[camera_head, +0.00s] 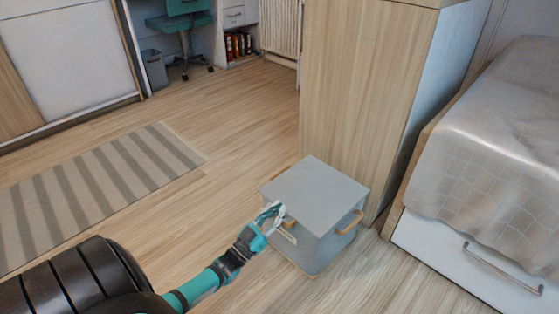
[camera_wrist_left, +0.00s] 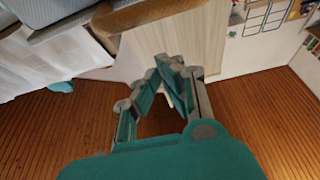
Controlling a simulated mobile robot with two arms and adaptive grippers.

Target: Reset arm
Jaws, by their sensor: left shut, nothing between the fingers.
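My left gripper (camera_head: 273,214) comes in from the lower left in the head view. Its fingertips appear in front of the near left side of a grey box (camera_head: 315,190) on the floor; whether they touch it I cannot tell. In the left wrist view the gripper's fingers (camera_wrist_left: 172,75) are drawn together, with nothing held between them. The box has a flat grey top and tan handles (camera_head: 350,222) on its sides. The gripper hides part of its left face. My right gripper is not in view.
A wooden cabinet (camera_head: 358,80) stands right behind the box. A bed (camera_head: 500,140) with a drawer (camera_head: 470,262) is at the right. A striped rug (camera_head: 95,190) lies on the left. The wooden floor (camera_head: 235,120) between is clear. A teal chair (camera_head: 182,25) and a bin (camera_head: 155,70) are at the back.

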